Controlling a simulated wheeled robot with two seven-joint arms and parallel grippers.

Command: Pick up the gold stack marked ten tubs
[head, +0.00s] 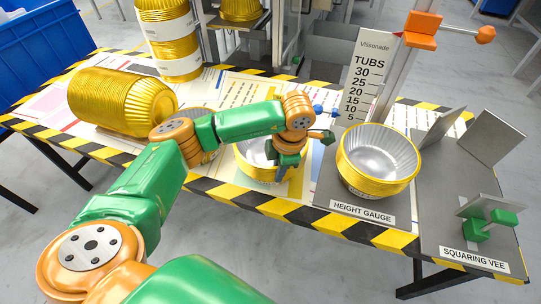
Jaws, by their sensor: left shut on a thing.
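A short gold stack of tubs (250,170) with a silver inside stands on the table in the middle, partly hidden by my arm. My left gripper (288,168) reaches down over its right rim and is shut on its wall. I cannot read any ten-tubs mark on it. A second short gold stack (352,176) sits upright on the height gauge plate (330,190), to the right. Another tub stack (207,119) is mostly hidden behind my arm. My right gripper is not in view.
A long gold stack (118,101) lies on its side at the left. A tall banded stack (175,46) stands at the back. The gauge scale (362,80) with an orange slider (421,30) rises behind the gauge plate. The squaring vee (480,215) is at far right.

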